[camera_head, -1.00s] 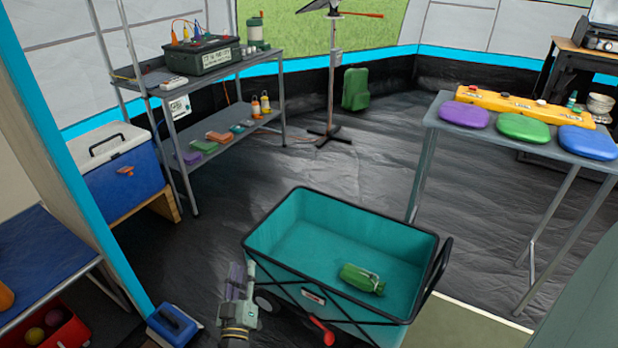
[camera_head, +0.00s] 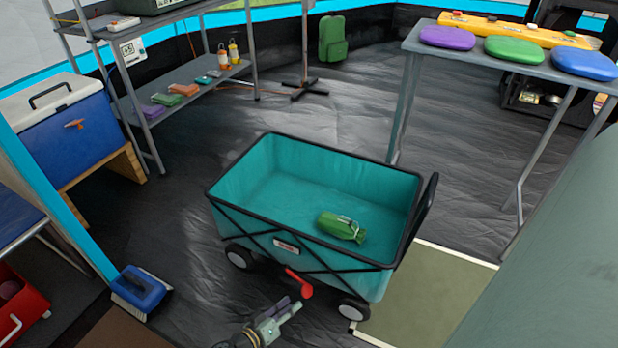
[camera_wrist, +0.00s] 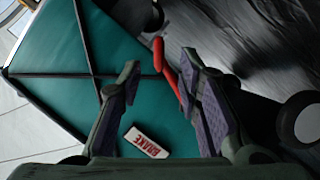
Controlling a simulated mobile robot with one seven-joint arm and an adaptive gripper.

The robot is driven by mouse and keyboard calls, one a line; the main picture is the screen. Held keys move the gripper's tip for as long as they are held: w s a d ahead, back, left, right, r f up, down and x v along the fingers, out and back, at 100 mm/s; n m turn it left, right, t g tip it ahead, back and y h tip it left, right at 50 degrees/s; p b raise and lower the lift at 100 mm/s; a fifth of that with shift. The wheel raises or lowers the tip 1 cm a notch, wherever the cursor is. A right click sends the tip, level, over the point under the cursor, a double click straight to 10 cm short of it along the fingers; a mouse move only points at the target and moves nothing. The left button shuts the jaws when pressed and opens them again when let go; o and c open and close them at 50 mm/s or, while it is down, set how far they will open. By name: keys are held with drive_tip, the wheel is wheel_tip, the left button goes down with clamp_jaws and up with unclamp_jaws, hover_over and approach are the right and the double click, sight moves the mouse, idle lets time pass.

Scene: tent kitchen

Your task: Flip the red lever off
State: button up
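The red lever (camera_head: 303,288) sticks out from the lower front side of the teal wagon (camera_head: 340,270), below a small white label (camera_head: 286,246). It slants down to the right. In the wrist view the lever (camera_wrist: 171,72) shows between my open fingers, close to the right finger, which hides part of it. I cannot tell whether they touch. The label (camera_wrist: 147,142) there reads BRAKE. My gripper (camera_head: 284,307) is just below the lever in the head view, with nothing held.
A green bag (camera_head: 341,227) lies inside the wagon. Wagon wheels (camera_head: 353,309) stand near my gripper. A table (camera_head: 465,62) with coloured pads is at upper right.

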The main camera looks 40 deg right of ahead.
sight(308, 290)
drive_tip(key=b+x, duration=0.1)
drive_tip(key=x, duration=0.8)
drive_tip(key=shift+c, duration=0.2)
drive_tip(key=shift+s, duration=0.1)
clamp_jaws()
drive_tip(key=shift+r, duration=0.1)
